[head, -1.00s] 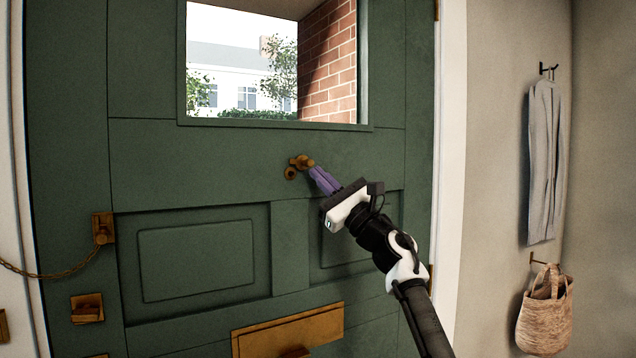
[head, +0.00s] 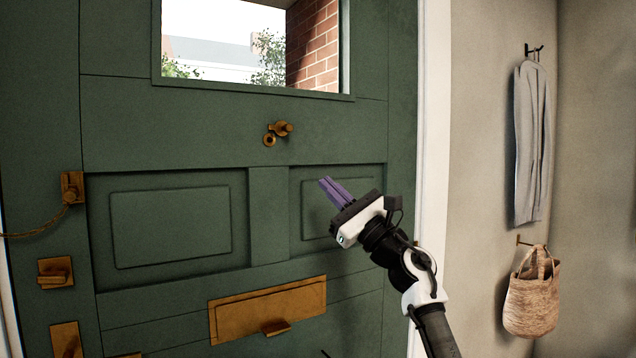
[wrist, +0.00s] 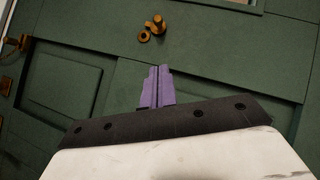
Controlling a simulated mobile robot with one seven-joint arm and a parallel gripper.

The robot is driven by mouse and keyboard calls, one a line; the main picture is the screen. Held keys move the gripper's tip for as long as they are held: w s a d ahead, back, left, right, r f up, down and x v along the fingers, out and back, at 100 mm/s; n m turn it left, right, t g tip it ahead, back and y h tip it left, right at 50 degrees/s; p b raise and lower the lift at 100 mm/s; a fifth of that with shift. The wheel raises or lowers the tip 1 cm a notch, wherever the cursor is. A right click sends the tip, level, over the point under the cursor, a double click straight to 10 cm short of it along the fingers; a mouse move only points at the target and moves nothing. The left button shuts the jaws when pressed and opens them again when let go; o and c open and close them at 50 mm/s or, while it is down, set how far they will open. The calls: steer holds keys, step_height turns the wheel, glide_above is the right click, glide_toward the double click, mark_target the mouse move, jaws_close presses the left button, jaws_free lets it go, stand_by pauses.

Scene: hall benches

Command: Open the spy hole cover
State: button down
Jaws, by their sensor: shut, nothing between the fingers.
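The brass spy hole cover (head: 282,128) is on the green door (head: 200,128), below the window. It is swung to the upper right of the round spy hole (head: 269,140), which shows uncovered beside it. The cover (wrist: 157,24) and the spy hole (wrist: 144,37) also show in the wrist view, ahead of the fingertips. My gripper (head: 325,183) has purple fingers, shut and empty, to the lower right of the cover and apart from it. Its fingers also show in the wrist view (wrist: 158,68).
A brass letter plate (head: 270,308) is low on the door. A chain lock (head: 72,188) and a latch (head: 55,272) are at the left. A grey garment (head: 530,140) and a woven bag (head: 532,300) hang on the right wall.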

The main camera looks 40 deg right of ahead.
steer(key=shift+v, duration=1)
